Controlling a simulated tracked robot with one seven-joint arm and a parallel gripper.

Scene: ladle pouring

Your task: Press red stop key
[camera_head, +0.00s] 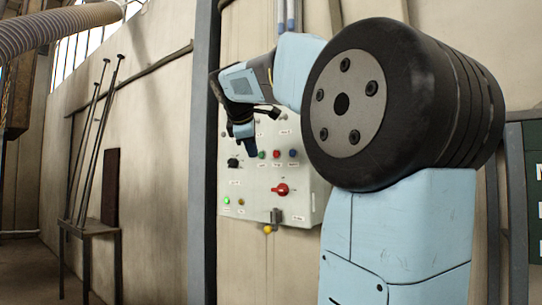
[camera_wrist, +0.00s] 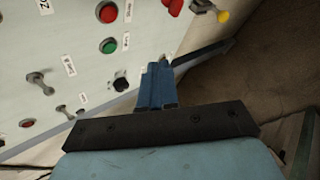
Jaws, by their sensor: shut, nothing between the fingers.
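The red key (camera_head: 277,154) is a small round button on a pale control panel (camera_head: 262,205), between a green button (camera_head: 262,154) and a blue one (camera_head: 293,153). In the wrist view, the red key (camera_wrist: 107,12) shows near the top edge, above the green button (camera_wrist: 108,46). In the wrist view, the fingertips (camera_wrist: 158,72) are right of the black knob (camera_wrist: 120,84), apart from the red key.
A red rotary switch (camera_head: 281,189) sits below the buttons, with a green lamp (camera_head: 227,200) and an amber lamp (camera_head: 241,201) to its left. A yellow knob (camera_head: 267,229) is under the panel. A grey post (camera_head: 203,150) stands left of the panel. Toggle switches (camera_wrist: 40,82) show in the wrist view.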

